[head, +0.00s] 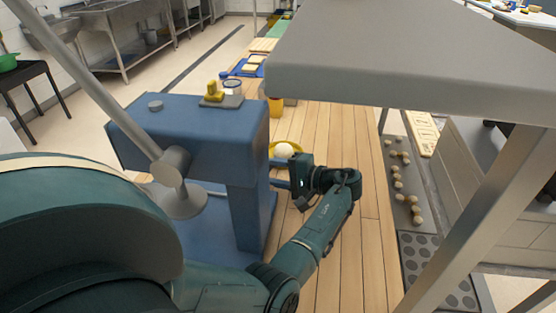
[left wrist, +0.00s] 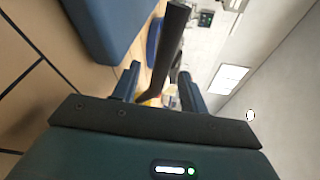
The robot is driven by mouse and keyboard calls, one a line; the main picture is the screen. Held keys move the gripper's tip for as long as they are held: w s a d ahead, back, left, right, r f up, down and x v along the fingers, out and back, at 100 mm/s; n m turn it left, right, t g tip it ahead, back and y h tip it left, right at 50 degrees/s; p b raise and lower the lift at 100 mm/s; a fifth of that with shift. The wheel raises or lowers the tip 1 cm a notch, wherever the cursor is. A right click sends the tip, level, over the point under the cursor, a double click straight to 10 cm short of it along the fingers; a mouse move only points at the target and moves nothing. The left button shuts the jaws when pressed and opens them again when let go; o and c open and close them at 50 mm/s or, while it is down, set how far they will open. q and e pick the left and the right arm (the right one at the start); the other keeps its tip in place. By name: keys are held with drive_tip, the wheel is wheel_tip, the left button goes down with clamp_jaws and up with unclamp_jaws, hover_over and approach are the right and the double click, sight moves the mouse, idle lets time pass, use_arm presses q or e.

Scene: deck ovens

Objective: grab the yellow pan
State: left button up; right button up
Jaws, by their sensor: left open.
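The yellow pan (head: 272,150) sits over the wooden counter, just right of the blue machine in the head view, with a round pale ball (head: 284,150) in it. My left gripper (head: 273,172) is just in front of the pan, its fingers pointing left toward the machine. In the left wrist view the fingers (left wrist: 159,70) are apart. A dark bar (left wrist: 175,35) runs between or past them; I cannot tell what it belongs to. A small yellow patch shows low between the fingers, mostly hidden. My right gripper is not in view.
The blue machine (head: 185,120) stands close left of the gripper. A yellow cup (head: 275,106) stands farther back on the wooden counter (head: 345,150). A grey hood (head: 410,60) hangs overhead at right. Trays with several dough balls (head: 400,170) lie at right.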

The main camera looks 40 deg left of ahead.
use_arm(q)
drive_tip(key=shift+c, duration=0.4)
clamp_jaws()
drive_tip(key=shift+r, duration=0.2)
